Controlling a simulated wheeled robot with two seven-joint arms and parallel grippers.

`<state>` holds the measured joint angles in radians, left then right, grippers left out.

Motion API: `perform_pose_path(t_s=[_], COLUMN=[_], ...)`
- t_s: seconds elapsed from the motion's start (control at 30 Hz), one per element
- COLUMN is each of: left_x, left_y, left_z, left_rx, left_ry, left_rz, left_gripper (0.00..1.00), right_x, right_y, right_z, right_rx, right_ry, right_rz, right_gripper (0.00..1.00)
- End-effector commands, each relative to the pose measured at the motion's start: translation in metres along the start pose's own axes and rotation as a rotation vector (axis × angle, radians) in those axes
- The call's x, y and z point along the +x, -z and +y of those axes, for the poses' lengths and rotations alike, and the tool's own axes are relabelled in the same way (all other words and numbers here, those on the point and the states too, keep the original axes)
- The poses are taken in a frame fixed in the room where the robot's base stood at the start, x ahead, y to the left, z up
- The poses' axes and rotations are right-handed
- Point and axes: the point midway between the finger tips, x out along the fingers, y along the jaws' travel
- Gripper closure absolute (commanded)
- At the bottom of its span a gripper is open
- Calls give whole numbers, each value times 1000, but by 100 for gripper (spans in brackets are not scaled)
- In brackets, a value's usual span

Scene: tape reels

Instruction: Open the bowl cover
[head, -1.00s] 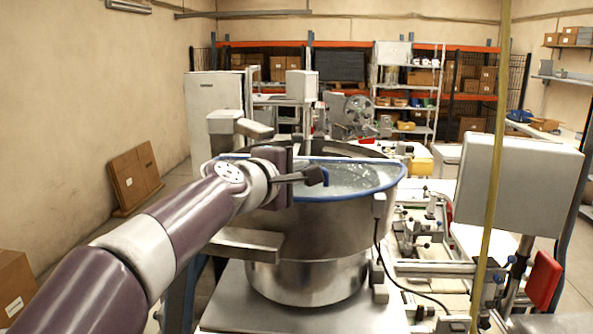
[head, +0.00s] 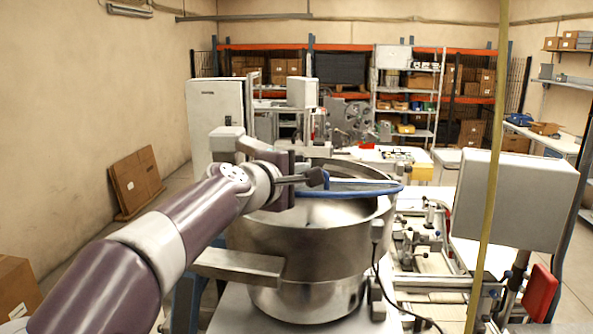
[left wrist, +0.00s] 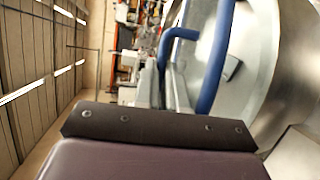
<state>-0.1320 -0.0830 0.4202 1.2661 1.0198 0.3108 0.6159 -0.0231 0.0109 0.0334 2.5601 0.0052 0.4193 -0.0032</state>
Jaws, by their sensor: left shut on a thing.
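The steel bowl (head: 300,254) stands in front of me, and part of its open top shows. The bowl cover (head: 370,191) is a clear sheet with a blue rim, seen nearly edge-on above the bowl. Its near side is raised clear of the bowl's rim. My left gripper (head: 316,178) is shut at the blue handle on the cover's left side; the dark fingertips partly hide the grip. In the left wrist view, the blue handle (left wrist: 180,36) and blue rim (left wrist: 217,60) show, with the steel bowl (left wrist: 260,60) beside them. My right gripper is out of view.
A grey box-shaped panel (head: 512,200) and a yellowish vertical pole (head: 490,180) stand to the right, near machine parts. A white cabinet (head: 215,115) stands behind my left arm. Shelves with cartons line the back. Cartons (head: 136,182) lean on the left wall.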

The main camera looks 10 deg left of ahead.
Motion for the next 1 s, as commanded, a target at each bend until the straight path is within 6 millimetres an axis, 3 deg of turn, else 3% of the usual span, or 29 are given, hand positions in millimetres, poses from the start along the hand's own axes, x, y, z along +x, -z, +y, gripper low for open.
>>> perform_pose_path(t_s=[0.03,0.2,0.6,1.0], left_x=[-2,6,20,22], left_y=[-1,2,8,8], left_z=[24,37,56,59], left_rx=[-12,-57,-125,-135], left_ry=[32,142,300,323], left_rz=[0,3,5,3], left_gripper=[100,100,100,100], right_x=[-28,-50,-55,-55], right_y=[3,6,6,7], right_z=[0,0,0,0], right_rx=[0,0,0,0], right_ry=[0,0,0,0], right_rz=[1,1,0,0], right_gripper=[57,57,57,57])
